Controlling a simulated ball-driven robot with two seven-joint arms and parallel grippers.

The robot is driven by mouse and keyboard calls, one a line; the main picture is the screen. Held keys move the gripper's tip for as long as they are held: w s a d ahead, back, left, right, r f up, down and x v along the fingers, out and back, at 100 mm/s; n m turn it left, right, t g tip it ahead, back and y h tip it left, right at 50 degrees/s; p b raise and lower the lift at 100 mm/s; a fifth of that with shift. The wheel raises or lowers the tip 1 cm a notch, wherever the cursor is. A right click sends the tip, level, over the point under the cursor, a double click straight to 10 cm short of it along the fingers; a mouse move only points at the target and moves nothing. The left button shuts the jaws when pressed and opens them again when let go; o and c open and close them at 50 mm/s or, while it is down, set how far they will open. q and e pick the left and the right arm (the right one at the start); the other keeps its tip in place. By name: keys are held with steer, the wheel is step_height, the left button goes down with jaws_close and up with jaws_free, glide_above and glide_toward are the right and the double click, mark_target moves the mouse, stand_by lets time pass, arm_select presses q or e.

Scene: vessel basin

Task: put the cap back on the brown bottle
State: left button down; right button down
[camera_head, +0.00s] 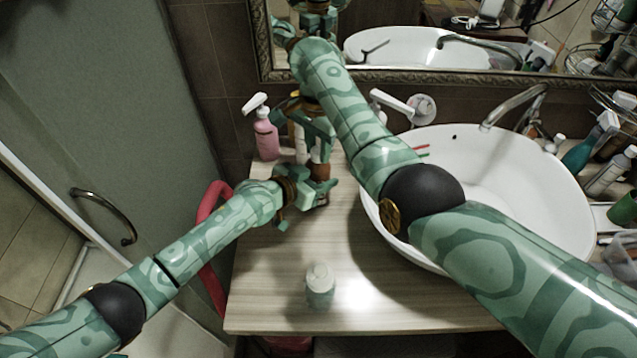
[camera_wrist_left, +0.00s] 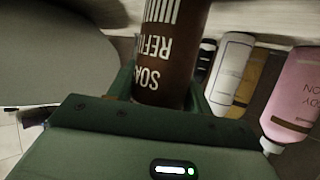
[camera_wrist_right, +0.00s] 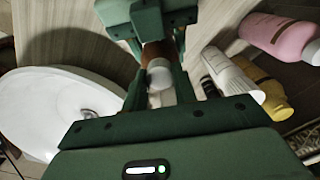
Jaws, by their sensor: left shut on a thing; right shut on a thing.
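The brown bottle (camera_head: 320,171) stands near the back left of the counter. Its lettered side fills the top of the left wrist view (camera_wrist_left: 172,50). My left gripper (camera_head: 308,192) is shut around its body from the left. My right gripper (camera_head: 314,128) is above the bottle, shut on a white cap (camera_wrist_right: 159,74). In the right wrist view the cap lies between the fingers, right by the brown bottle (camera_wrist_right: 155,50). The fingers hide the join, so I cannot tell whether the cap touches the neck.
A pink pump bottle (camera_head: 266,138) and a white bottle (camera_head: 300,146) stand close behind the brown bottle. A yellow bottle (camera_wrist_right: 268,88) is beside them. The white basin (camera_head: 540,190) fills the right. A pale capped jar (camera_head: 320,286) stands at the front; the counter around it is clear.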

steer(key=c, duration=1)
jaws_free()
steer(key=shift+c, duration=0.2)
steer(key=shift+r, duration=0.1)
step_height(320, 180, up, 12)
arm_select(q)
steer(key=c, duration=0.5)
jaws_free()
